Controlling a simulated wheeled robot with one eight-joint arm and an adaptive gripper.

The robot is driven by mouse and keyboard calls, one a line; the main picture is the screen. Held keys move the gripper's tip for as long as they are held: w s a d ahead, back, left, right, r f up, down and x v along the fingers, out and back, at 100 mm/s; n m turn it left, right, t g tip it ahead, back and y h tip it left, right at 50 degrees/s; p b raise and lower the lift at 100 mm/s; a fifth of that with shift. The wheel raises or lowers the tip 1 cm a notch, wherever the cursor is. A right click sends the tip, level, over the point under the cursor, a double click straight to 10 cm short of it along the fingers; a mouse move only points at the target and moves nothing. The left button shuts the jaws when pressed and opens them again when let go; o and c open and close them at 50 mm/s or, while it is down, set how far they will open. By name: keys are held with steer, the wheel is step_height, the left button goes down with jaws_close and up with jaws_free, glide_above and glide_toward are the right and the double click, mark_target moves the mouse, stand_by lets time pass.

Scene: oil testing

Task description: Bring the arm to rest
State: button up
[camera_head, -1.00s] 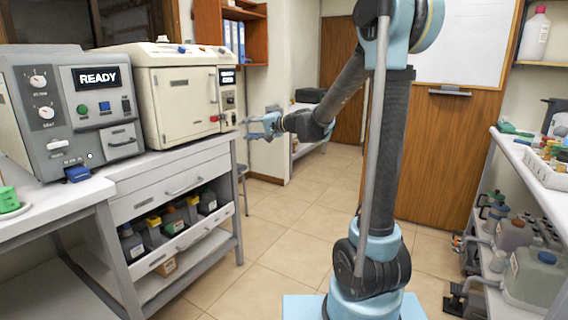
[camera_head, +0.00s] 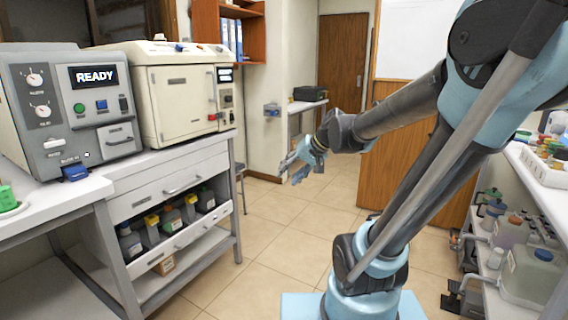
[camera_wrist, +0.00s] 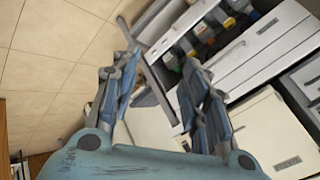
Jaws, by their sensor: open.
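My gripper (camera_head: 293,168) hangs at the end of my arm in the head view, in the open air over the floor, right of the counter. In the wrist view my gripper (camera_wrist: 160,65) has its two blue fingers spread apart with nothing between them. The arm's upper link leans to the right and its forearm reaches left and slightly down towards the gripper. The gripper is apart from the counter and the machines.
A grey machine (camera_head: 66,150) reading READY and a cream machine (camera_head: 180,110) stand on the left counter (camera_head: 160,205). Bottles fill its shelf. A shelf unit (camera_head: 535,190) with containers is at right. The tiled floor (camera_head: 265,240) between is clear.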

steer(key=s+d+f+g+h, duration=0.1)
steer(key=s+d+f+h, duration=0.2)
steer(key=s+d+f, duration=0.3)
steer(key=s+d+f+g+h, duration=0.1)
steer(key=s+d+f+h, duration=0.2)
steer(key=s+d+f, duration=0.3)
steer(key=s+d, duration=0.5)
steer(key=s, duration=0.1)
steer(key=shift+h, duration=0.4)
steer(key=shift+w+a, duration=0.1)
steer(key=shift+w+f+g, duration=0.2)
steer(key=shift+w+g, duration=0.1)
steer(key=shift+w, duration=0.15)
steer(key=shift+c, duration=1)
steer(key=shift+a, duration=0.15)
